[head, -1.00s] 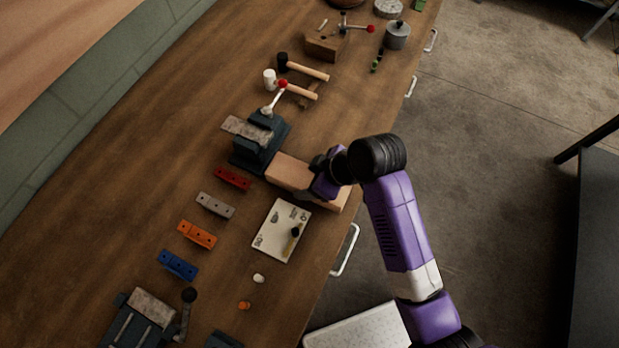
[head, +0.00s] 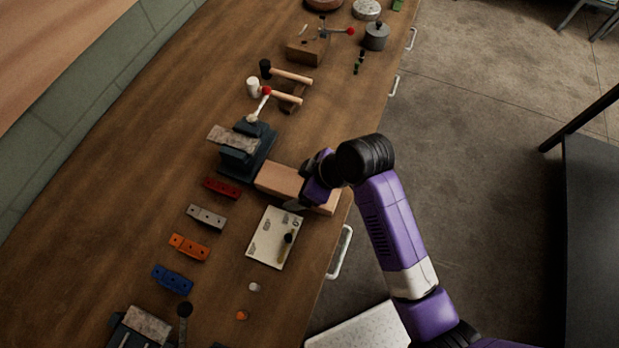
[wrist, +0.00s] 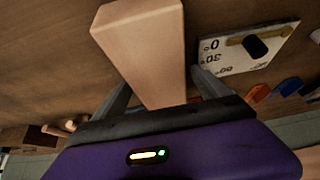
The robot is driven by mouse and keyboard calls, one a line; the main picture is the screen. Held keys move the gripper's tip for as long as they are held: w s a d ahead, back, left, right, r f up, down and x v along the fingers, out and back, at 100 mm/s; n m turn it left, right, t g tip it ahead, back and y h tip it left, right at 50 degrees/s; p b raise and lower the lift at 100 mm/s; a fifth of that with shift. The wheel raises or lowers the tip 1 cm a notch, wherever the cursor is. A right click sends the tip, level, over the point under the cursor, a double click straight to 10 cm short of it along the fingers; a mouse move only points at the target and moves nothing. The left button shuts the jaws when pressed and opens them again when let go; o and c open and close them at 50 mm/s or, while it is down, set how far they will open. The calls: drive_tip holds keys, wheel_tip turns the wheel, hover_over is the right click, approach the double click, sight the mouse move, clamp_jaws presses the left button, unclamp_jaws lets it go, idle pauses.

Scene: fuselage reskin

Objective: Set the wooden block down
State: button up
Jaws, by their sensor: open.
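The wooden block (head: 279,180) is a long pale bar lying on the workbench, with its far end beside the vise (head: 247,150). My gripper (head: 304,192) is over the block near its bench-edge end and hides part of it. In the wrist view the block (wrist: 146,45) runs between the two grey fingers of my gripper (wrist: 160,92). The fingers are open, one on each side of the block. Whether a finger touches it is hard to tell.
A marked white card (head: 268,246) lies near the block. Red (head: 221,188), grey (head: 206,217), orange (head: 188,247) and blue (head: 172,280) bars line the bench. Mallets (head: 285,75) lie beyond the vise. A drawer handle (head: 341,252) juts from the bench front.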

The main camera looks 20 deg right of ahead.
drive_tip(key=v, duration=1.1)
drive_tip(key=shift+s+r+b, duration=0.1)
drive_tip(key=shift+r+b, duration=0.1)
drive_tip(key=shift+b, duration=0.15)
